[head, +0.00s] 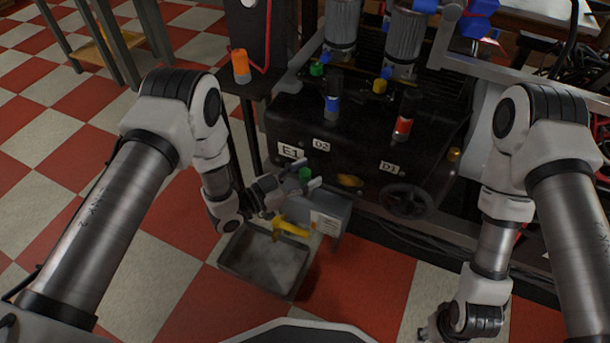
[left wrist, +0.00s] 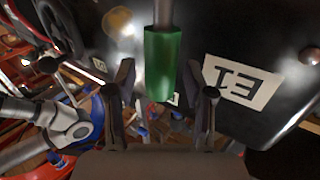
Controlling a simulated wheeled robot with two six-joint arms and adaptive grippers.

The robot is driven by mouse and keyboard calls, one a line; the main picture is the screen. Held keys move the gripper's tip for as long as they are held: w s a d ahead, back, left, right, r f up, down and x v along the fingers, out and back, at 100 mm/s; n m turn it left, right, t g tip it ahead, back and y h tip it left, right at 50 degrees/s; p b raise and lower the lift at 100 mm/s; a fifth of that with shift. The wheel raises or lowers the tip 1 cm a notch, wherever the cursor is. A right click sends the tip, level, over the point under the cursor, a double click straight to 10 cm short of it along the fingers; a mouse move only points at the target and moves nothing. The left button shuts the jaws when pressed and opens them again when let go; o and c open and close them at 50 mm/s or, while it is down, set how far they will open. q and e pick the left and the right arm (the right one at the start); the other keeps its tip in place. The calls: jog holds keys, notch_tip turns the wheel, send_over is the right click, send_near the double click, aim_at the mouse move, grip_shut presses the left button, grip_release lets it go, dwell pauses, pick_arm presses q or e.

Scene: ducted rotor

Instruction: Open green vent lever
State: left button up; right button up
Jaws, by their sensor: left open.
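The green vent lever (left wrist: 163,65) hangs from a grey rod in the left wrist view, in front of the black housing near the "E1" label. In the head view its green end (head: 305,174) shows below that label, partly hidden by my left gripper. My left gripper (head: 308,177) is open, with its fingers at the lever. In the left wrist view the open fingers (left wrist: 161,72) stand on either side of the green handle, with a gap to each side.
A yellow handle (head: 291,229) and a grey tray (head: 262,262) lie just below my left gripper. A black handwheel (head: 407,200) is on the housing's right. Blue (head: 332,104) and red (head: 403,126) levers stand above. An orange knob (head: 240,66) is at upper left.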

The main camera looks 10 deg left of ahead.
pick_arm(q)
grip_shut()
jog(key=shift+s+a+f+m+t+h, duration=0.15)
jog(key=shift+s+f+m+t+h, duration=0.05)
jog(key=shift+s+m+t+h, duration=0.2)
jog(key=shift+s+a+f+m+t+h, duration=0.2)
jog(key=shift+s+h, duration=0.1)
jog(key=shift+s, duration=0.15)
jog(key=shift+s+a+m+h+b, duration=0.15)
jog(key=shift+s+m+h+b, duration=0.2)
jog(key=shift+s+m+h, duration=0.4)
jog(key=shift+w, duration=0.1)
grip_release()
jog(key=shift+f, duration=0.1)
jog(key=v, duration=1.2)
jog(key=shift+f, duration=0.25)
